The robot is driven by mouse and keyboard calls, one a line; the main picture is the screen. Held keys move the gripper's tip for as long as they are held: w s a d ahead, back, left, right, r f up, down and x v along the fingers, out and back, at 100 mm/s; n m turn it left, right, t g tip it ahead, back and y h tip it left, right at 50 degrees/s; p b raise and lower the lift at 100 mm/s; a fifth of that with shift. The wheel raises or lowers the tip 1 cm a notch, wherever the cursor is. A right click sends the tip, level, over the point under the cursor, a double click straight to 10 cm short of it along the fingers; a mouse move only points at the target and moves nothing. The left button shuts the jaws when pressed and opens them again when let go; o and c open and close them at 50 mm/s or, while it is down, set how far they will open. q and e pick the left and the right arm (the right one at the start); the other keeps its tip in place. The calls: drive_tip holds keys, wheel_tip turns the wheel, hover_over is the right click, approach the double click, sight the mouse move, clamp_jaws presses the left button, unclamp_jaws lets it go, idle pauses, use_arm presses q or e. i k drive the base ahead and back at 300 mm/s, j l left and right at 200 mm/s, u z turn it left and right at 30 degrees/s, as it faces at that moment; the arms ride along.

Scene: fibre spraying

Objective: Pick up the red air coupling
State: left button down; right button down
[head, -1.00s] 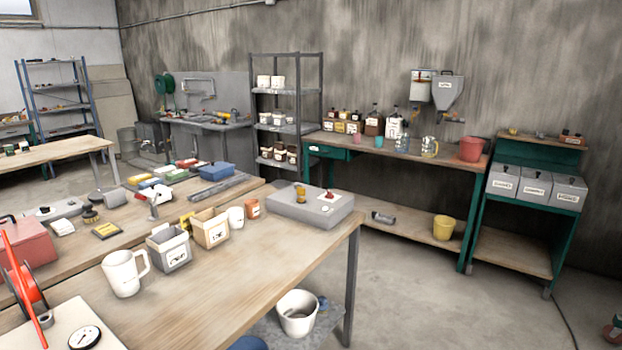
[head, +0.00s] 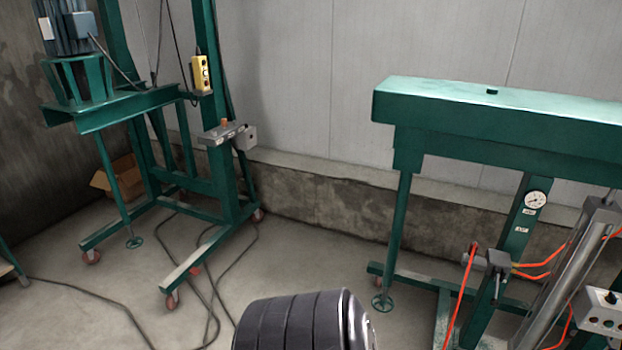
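No red air coupling can be made out in the head view. Red air hoses (head: 459,300) run on the green machine at the right, near a grey valve block (head: 494,262). A ribbed dark cylinder (head: 300,322) fills the bottom middle of the view; I cannot tell whether it is part of my own arm. Neither of my grippers shows.
A green frame on castors (head: 222,180) with a motor (head: 75,25) and yellow pendant (head: 200,74) stands at the left. A green machine beam (head: 500,115) with a gauge (head: 535,199) stands at the right. Cables (head: 110,300) lie on the floor. Open floor lies between.

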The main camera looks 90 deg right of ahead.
sight(473, 250)
drive_tip(key=z, duration=3.9)
